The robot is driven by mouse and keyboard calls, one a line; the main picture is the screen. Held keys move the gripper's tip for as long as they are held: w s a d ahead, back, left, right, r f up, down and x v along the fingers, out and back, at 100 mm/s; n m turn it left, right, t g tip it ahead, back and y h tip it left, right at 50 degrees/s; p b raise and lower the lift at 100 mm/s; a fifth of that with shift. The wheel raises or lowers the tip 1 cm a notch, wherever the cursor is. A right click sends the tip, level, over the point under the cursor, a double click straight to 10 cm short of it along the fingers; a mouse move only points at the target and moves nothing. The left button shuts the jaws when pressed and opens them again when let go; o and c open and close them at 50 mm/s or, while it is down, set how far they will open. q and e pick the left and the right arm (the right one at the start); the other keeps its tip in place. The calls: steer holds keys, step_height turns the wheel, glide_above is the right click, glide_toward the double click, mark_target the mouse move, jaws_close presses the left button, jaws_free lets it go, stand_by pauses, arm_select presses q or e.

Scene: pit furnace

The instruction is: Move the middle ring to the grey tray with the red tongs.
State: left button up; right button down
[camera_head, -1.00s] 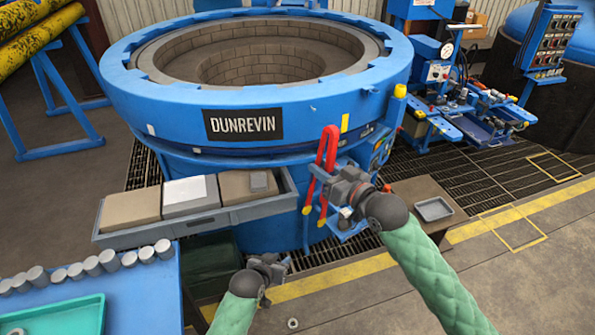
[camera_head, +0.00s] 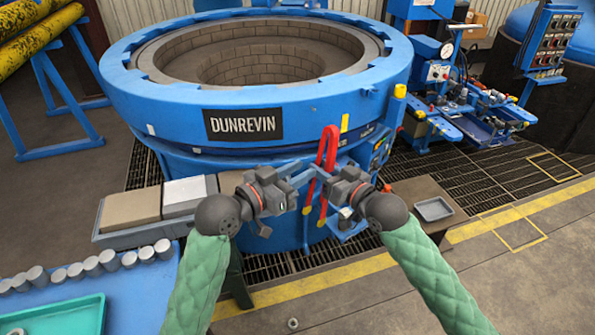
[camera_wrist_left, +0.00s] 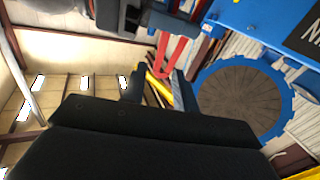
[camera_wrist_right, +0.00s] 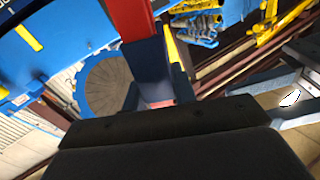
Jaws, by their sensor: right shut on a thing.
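The red tongs (camera_head: 329,146) stand upright in front of the furnace, red bend up and yellow-tipped legs down. My right gripper (camera_head: 326,181) is shut on them; the right wrist view shows a red leg (camera_wrist_right: 132,20) running between its fingers. My left gripper (camera_head: 300,177) is beside the tongs' left leg, fingers pointing right. In the left wrist view its fingers stand apart, with the tongs (camera_wrist_left: 171,58) just beyond them. The grey tray (camera_head: 433,209) lies on a brown table at the right and looks empty. A small grey ring (camera_head: 293,323) lies on the floor; I cannot identify the middle ring.
The blue furnace (camera_head: 150,105) fills the back. A blue table (camera_head: 140,300) with grey cylinders and a teal tray (camera_head: 60,318) is at left. The floor at front right is clear.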

mark_target(336, 150)
arm_select(q)
steer(key=shift+s+r, duration=0.1)
steer(key=shift+r, duration=0.1)
steer(key=x, duration=1.2)
stand_by(0.4)
jaws_close()
arm_select(e)
steer(key=c, duration=1)
jaws_free()
steer(key=shift+c, duration=0.2)
steer(key=v, duration=1.2)
